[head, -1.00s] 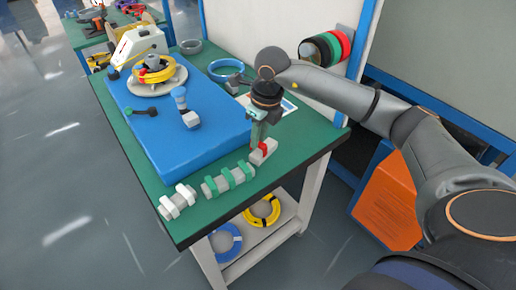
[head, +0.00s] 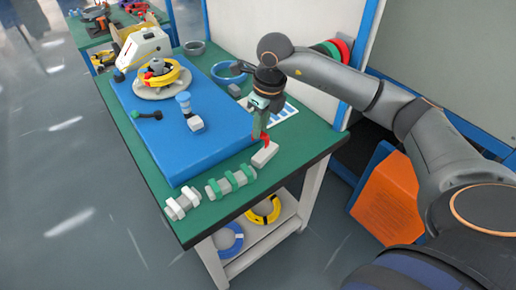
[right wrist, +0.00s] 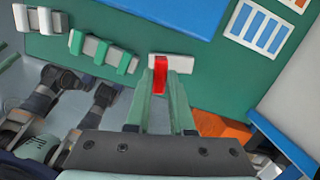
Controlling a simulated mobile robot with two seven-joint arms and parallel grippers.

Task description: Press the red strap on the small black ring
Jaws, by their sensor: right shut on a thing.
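A red strap (head: 265,139) is between the fingers of my right gripper (head: 262,128), which is shut on it. It hangs just above a light grey block (head: 265,155) at the right front of the table. In the right wrist view the red strap (right wrist: 160,80) stands out between the fingertips, over the pale block (right wrist: 180,64); whether they touch is unclear. A small dark ring (head: 194,47), grey to black, lies at the table's back edge, far from the gripper. My left gripper is not seen in the head view.
Similar blocks carry green straps (head: 232,183) and white straps (head: 182,203) along the front edge. A blue board (head: 195,150) fills the left, bearing a yellow coil (head: 165,73) and a blue-topped post (head: 184,103).

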